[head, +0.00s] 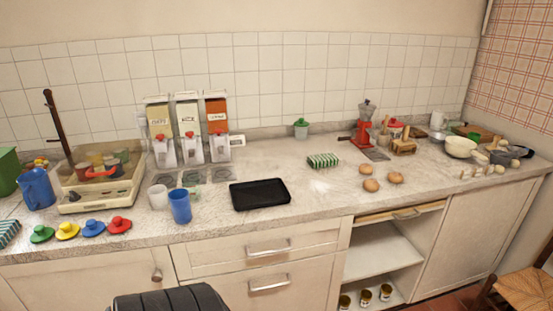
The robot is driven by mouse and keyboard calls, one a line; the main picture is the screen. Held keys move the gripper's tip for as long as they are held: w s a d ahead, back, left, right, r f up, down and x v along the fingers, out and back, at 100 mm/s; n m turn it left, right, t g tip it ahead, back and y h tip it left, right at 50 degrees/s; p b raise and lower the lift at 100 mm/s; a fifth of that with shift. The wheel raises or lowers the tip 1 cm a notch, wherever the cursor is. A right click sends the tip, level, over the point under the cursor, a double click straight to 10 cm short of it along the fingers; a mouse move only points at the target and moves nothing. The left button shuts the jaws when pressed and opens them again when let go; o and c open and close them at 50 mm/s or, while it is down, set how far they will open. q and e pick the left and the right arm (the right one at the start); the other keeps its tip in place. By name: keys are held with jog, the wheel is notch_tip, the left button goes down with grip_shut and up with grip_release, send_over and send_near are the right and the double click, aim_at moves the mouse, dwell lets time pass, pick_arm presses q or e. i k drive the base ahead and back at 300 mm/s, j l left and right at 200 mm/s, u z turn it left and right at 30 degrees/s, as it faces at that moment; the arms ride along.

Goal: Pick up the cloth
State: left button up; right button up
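A small folded cloth with green and white stripes (323,160) lies flat on the worktop, right of the middle and behind the black tray. A second striped item, blue and white (8,233), is cut off by the left edge of the head view; it may also be a folded cloth. Neither gripper shows in the view, and nothing touches the green-striped cloth.
A black tray (260,194) lies in front of the cloth to the left. Round brown items (370,185) sit to its right, and a red grinder (364,128) stands behind. Dispensers (190,145) and cups (180,206) stand left.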

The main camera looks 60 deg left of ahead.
aim_at(327, 160)
jog(key=u, duration=1.65)
jog(key=i+l, duration=0.15)
